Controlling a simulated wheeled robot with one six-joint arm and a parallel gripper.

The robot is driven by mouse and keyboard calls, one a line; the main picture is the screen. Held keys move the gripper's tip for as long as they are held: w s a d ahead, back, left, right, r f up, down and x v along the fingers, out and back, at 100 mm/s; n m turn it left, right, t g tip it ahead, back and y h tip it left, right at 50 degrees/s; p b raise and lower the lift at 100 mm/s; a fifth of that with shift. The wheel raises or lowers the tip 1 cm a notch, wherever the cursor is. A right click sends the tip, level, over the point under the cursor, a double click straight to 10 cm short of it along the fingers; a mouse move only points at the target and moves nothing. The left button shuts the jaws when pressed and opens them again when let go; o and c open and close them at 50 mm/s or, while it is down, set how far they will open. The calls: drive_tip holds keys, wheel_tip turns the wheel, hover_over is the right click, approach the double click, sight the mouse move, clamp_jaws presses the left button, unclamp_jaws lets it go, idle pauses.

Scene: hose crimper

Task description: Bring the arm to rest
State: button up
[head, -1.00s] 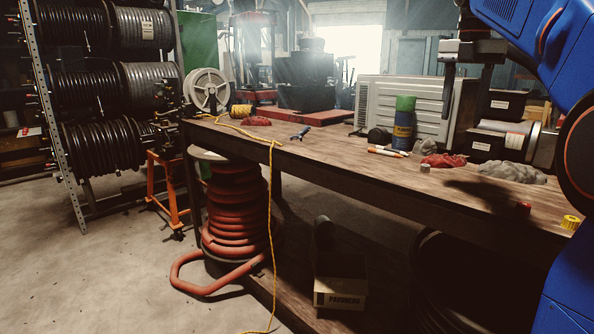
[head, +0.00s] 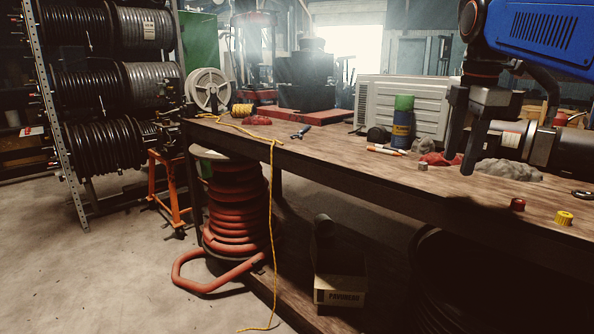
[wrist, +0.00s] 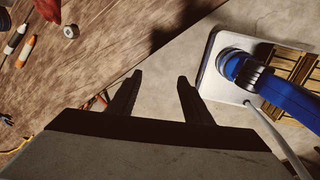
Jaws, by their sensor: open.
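My gripper (head: 463,168) hangs from the blue arm at the right of the head view, fingers pointing down, over the front part of the wooden workbench (head: 340,165). Its two dark fingers stand apart with nothing between them. In the wrist view my gripper (wrist: 156,82) is also open and empty, with the bare floor behind its fingertips and the bench edge to the upper left.
On the bench are a green-topped can (head: 402,122), a red cloth (head: 438,159), a grey cloth (head: 508,171), a red cap (head: 517,204), a yellow cap (head: 564,217) and markers (head: 385,150). A grey case (head: 432,92) stands behind. The bench's middle left is mostly clear.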

drive_tip(key=s+a+f+m+t, duration=0.1)
drive_tip(key=s+f+m, duration=0.5)
drive_tip(key=f, duration=0.4)
drive_tip(key=s+a+f+m+t, duration=0.1)
drive_tip(key=s+a+f+m, duration=0.1)
drive_tip(key=s+f+m, duration=0.4)
drive_tip(key=s+a+f+m+t, duration=0.1)
drive_tip(key=s+f+m, duration=0.5)
drive_tip(key=f, duration=0.8)
drive_tip(key=shift+s+a+f, duration=0.15)
drive_tip(key=shift+s+a, duration=0.3)
drive_tip(key=shift+s, duration=0.7)
